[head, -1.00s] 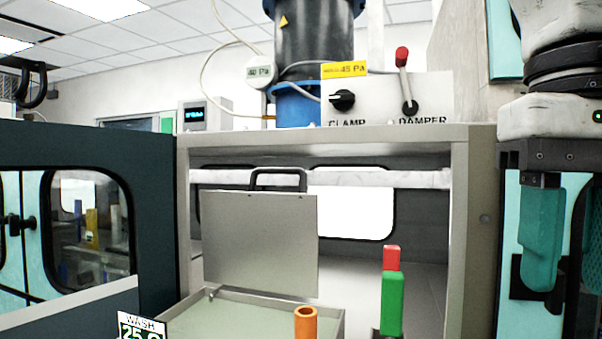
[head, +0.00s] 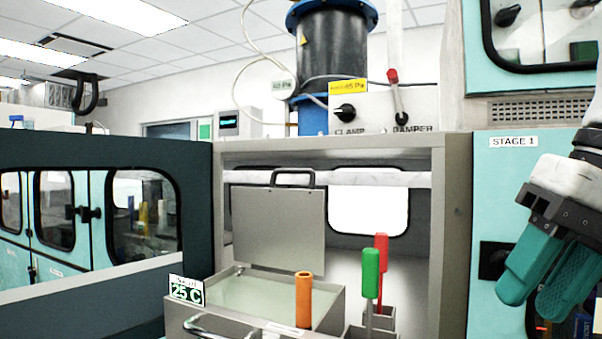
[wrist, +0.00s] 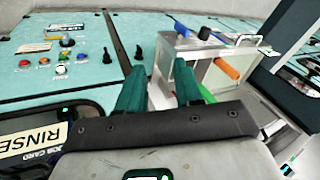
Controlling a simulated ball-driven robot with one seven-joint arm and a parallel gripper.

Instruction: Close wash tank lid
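The wash tank lid (head: 280,228) is a flat grey metal panel with a black handle (head: 292,176) along its top edge. It stands raised, nearly upright, at the back of the wash tank (head: 335,302). The tank is open on top, shows pale green liquid, and carries a "25 C" label (head: 186,291) at its left corner. My gripper (head: 530,299) has teal fingers and hangs at the far right of the head view, well apart from the lid. In the wrist view my gripper (wrist: 160,80) has its fingers spread with nothing between them.
An orange cylinder (head: 303,300) stands at the tank's front. A green-handled tool (head: 371,274) and a red-handled tool (head: 381,250) stand right of the tank. The grey enclosure frame (head: 452,230) surrounds the lid. A "STAGE 1" teal cabinet (head: 510,165) is behind my gripper.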

